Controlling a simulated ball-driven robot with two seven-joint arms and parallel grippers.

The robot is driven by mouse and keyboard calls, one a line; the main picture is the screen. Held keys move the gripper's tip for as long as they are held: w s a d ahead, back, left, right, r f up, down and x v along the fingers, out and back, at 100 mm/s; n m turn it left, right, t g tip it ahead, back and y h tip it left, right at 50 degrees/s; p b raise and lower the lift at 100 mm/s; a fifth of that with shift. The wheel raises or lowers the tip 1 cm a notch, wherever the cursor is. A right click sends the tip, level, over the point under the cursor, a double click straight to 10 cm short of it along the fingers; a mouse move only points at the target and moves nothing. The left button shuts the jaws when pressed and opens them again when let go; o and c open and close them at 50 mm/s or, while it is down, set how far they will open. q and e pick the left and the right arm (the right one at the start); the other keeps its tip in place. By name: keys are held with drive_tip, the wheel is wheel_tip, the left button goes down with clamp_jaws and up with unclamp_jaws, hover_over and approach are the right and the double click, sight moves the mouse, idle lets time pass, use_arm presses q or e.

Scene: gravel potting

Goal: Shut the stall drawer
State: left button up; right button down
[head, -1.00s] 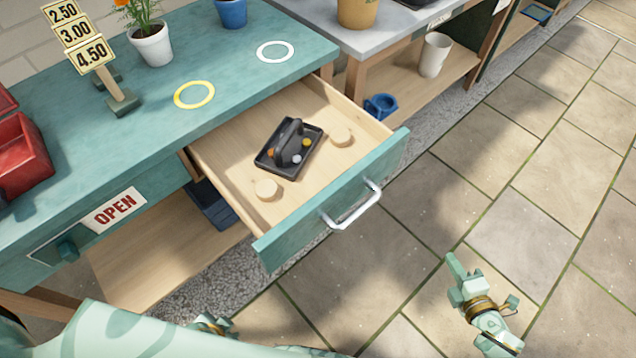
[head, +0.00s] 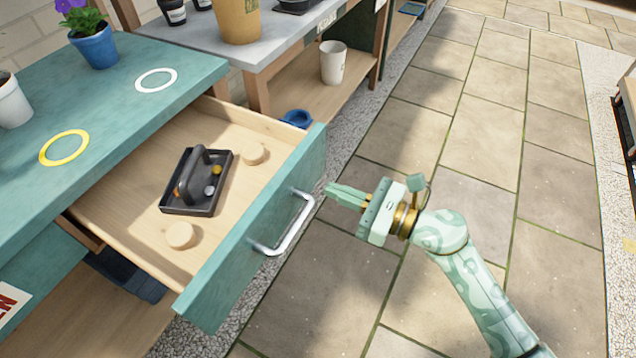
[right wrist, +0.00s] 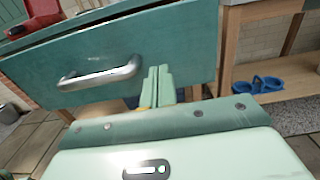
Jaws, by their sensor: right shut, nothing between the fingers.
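The stall drawer (head: 262,232) is pulled open from the teal stall counter, with a teal front, pale wooden inside and a silver bar handle (head: 290,228). My left gripper is not in view.
A yellow ring (head: 64,147) and a white ring (head: 156,80) mark the counter top beside a blue flowerpot (head: 95,48). A grey-topped table with a white cup (head: 333,62) on its shelf stands behind. The paved floor to the right is clear.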

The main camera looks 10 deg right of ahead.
sight(305, 178)
drive_tip(key=x, duration=0.4)
drive_tip(key=shift+a+b, duration=0.1)
drive_tip(key=shift+b, duration=0.2)
drive_tip(key=shift+w+a, duration=0.1)
drive_tip(key=shift+w, duration=0.05)
drive_tip(key=shift+a, duration=0.1)
